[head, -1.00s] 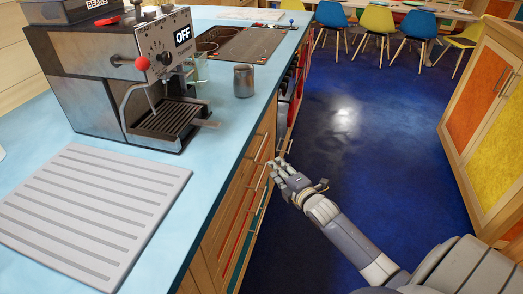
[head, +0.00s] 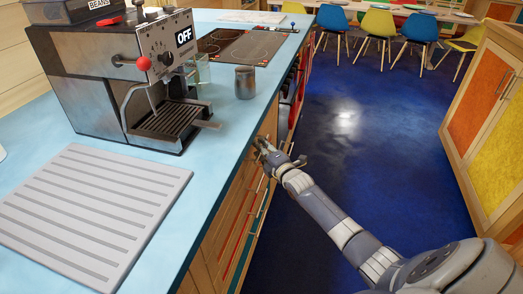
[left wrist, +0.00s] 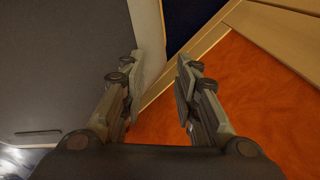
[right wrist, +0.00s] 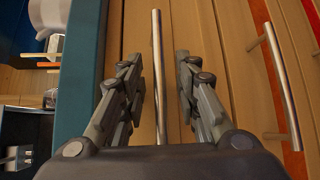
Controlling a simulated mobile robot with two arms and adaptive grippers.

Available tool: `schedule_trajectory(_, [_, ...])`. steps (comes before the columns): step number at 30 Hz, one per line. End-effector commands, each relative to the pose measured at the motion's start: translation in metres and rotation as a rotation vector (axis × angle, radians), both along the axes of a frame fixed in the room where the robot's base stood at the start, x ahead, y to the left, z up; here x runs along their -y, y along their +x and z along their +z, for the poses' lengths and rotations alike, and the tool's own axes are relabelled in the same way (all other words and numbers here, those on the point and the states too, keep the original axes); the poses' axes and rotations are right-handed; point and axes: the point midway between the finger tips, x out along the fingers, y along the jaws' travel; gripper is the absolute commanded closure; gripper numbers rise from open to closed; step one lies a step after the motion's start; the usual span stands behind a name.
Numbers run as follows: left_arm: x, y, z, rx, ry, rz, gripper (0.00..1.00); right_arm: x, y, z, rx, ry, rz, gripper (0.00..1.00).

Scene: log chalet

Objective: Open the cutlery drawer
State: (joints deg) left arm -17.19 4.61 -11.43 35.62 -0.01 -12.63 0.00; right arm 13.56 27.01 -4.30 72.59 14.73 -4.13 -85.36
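My right gripper (head: 264,150) is at the wooden drawer fronts under the blue worktop (head: 224,141). In the right wrist view its fingers (right wrist: 160,95) are open, one on each side of a metal bar handle (right wrist: 157,50), with gaps showing. This handle is on the front closest to the worktop edge (right wrist: 85,60); that front (right wrist: 208,40) looks shut. No label shows that it is the cutlery drawer. My left gripper (left wrist: 157,70) is open and empty, and does not show in the head view.
A second bar handle (right wrist: 280,85) lies to the right. The blue floor (head: 370,120) is clear. An orange panel (left wrist: 240,90) faces my left gripper.

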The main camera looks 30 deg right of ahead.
Motion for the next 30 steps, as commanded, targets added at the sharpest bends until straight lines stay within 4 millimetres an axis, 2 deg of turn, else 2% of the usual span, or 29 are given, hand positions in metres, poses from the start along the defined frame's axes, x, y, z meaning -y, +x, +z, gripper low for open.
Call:
schedule_trajectory(9, [0.003,0.001,0.0,0.002,-0.004,0.001,0.71,0.0,0.002,-0.001,-0.001,0.0,0.0,0.7])
schedule_trajectory(11, [0.003,0.001,0.0,0.002,-0.003,0.002,0.71,0.0,0.002,-0.001,-0.001,0.0,0.0,0.81])
schedule_trajectory(13, [0.002,0.001,0.0,0.002,-0.002,0.001,0.71,0.0,0.002,-0.001,-0.001,0.0,0.0,0.97])
schedule_trajectory(14, [0.002,0.001,0.0,0.002,-0.002,0.001,0.71,0.0,0.002,-0.001,-0.001,0.0,0.0,1.0])
schedule_trajectory(23, [0.002,0.0,0.001,0.001,-0.002,0.001,0.71,0.002,0.0,-0.001,-0.002,-0.001,0.0,1.0])
schedule_trajectory(30, [0.001,0.0,0.01,-0.001,-0.001,0.0,0.71,0.02,-0.021,0.0,-0.005,-0.005,0.0,1.0])
